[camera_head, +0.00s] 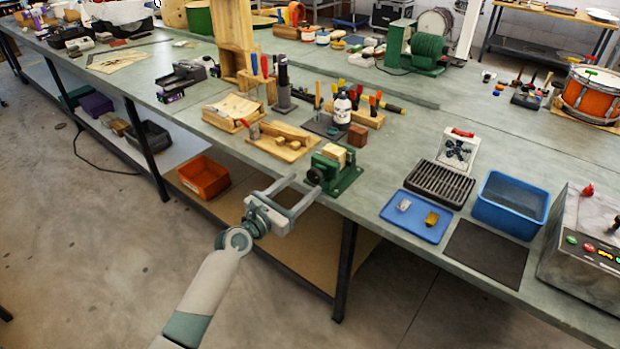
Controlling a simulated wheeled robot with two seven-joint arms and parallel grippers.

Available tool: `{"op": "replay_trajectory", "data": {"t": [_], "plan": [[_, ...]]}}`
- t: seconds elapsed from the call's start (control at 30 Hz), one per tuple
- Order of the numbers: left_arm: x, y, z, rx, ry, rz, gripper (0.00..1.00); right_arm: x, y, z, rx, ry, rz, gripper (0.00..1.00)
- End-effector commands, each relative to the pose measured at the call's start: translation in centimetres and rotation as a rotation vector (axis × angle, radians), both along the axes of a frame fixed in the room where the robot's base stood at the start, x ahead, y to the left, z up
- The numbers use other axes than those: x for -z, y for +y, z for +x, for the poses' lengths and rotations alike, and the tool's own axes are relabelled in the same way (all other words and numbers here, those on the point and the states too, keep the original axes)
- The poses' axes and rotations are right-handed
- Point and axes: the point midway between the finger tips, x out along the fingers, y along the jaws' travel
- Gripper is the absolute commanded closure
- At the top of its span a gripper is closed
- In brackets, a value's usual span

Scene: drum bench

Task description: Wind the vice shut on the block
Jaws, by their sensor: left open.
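The green vice (345,179) stands at the front edge of the bench. A pale wooden block (335,153) sits at the top of its jaws; I cannot tell whether the jaws touch it on both sides. The vice's grey handle end (314,177) faces the front edge. My left gripper (305,183) comes in from the lower left, open, with its two long fingers reaching toward the handle end. The fingertips are close to the handle; I cannot tell whether they touch it. My right gripper is not in view.
A wooden tray (268,147) with small parts lies left of the vice. A white bottle (342,108) and a brown block (357,135) stand behind it. A blue tray (393,219) lies to the right. Bare bench shows between the vice and that tray.

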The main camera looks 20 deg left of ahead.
Motion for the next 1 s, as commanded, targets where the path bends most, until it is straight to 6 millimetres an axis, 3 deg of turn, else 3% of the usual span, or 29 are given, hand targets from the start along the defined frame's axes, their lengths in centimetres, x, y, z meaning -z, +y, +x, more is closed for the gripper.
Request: {"op": "replay_trajectory", "data": {"t": [0.1,0.3,0.73,0.9,1.0], "plan": [[-0.1,-0.7,1.8,0.001,0.0,0.001,0.42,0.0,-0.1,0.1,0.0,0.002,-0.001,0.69],[0.0,-1.4,3.7,0.001,0.001,0.0,0.42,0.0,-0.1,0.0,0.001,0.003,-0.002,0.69],[0.0,-1.5,4.2,0.0,0.0,0.0,0.42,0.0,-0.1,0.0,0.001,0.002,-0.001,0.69],[0.0,-1.5,4.2,0.0,0.0,0.0,0.83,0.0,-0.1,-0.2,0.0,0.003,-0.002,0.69],[0.0,-1.5,4.2,0.0,0.0,0.0,0.83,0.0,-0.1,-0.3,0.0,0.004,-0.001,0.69]]}}
